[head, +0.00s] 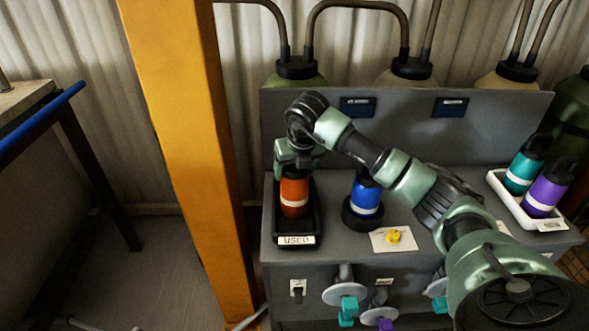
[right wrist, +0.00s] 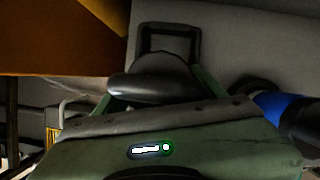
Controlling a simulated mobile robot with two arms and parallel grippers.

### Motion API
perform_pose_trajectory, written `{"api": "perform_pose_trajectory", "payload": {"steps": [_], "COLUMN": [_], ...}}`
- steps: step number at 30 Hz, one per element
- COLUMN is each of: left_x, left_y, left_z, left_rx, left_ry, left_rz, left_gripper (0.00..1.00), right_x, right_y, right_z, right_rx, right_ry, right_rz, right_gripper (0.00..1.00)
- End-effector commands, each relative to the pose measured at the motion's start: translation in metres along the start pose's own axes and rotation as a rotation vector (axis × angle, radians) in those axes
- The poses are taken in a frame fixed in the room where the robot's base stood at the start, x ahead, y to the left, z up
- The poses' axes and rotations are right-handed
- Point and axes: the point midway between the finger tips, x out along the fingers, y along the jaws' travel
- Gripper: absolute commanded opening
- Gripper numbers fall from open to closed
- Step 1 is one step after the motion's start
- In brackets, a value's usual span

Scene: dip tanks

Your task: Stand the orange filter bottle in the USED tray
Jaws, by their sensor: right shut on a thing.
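The orange filter bottle (head: 294,190) has a white band and is upright, inside the outline of the black USED tray (head: 315,222) at the bench's left end. I cannot tell whether its base rests on the tray floor. My right gripper (head: 294,164) is above the bottle, shut on its top; the fingers hide the cap. In the right wrist view, a dark rounded part (right wrist: 150,86) sits between the fingers, and the dark tray end (right wrist: 170,38) shows beyond. My left gripper is not in view.
A blue bottle (head: 366,196) stands in a black round holder right of the tray. A white tray (head: 510,195) holds teal and purple bottles at right. A yellow post (head: 185,150) rises close left of the bench.

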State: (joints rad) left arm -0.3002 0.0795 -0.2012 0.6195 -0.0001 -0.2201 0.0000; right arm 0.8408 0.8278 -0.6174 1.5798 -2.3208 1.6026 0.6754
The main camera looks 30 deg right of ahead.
Motion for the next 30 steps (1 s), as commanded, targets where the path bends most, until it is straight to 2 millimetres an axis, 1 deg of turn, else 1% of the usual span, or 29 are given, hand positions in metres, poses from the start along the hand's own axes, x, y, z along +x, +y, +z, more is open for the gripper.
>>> {"api": "perform_pose_trajectory", "payload": {"steps": [2,3,4,5,13,17,20,27,30], "left_x": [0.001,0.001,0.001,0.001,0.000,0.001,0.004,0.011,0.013], "left_y": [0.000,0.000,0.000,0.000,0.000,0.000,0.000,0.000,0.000], "left_z": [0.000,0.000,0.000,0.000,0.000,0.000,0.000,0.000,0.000], "left_rx": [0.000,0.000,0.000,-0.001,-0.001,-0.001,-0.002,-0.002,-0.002], "left_ry": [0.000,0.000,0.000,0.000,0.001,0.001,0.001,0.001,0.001], "left_rz": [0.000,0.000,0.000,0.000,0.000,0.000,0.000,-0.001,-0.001], "left_gripper": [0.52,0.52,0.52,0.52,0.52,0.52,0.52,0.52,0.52], "right_x": [0.000,0.000,0.000,0.000,0.000,-0.007,-0.021,-0.073,-0.092], "right_y": [0.000,0.000,0.000,0.000,0.000,0.000,0.000,0.000,0.000], "right_z": [0.001,0.000,0.000,0.000,0.000,0.001,0.001,0.002,0.001], "right_rx": [0.000,0.000,0.000,0.000,0.000,-0.001,0.000,0.000,-0.001], "right_ry": [-0.004,0.000,0.000,0.000,0.000,-0.002,-0.004,-0.006,-0.005], "right_rz": [0.001,0.000,0.000,0.000,0.000,0.001,0.001,0.001,0.001], "right_gripper": [0.00,0.81,0.90,0.92,0.92,0.92,0.92,0.92,0.92]}}
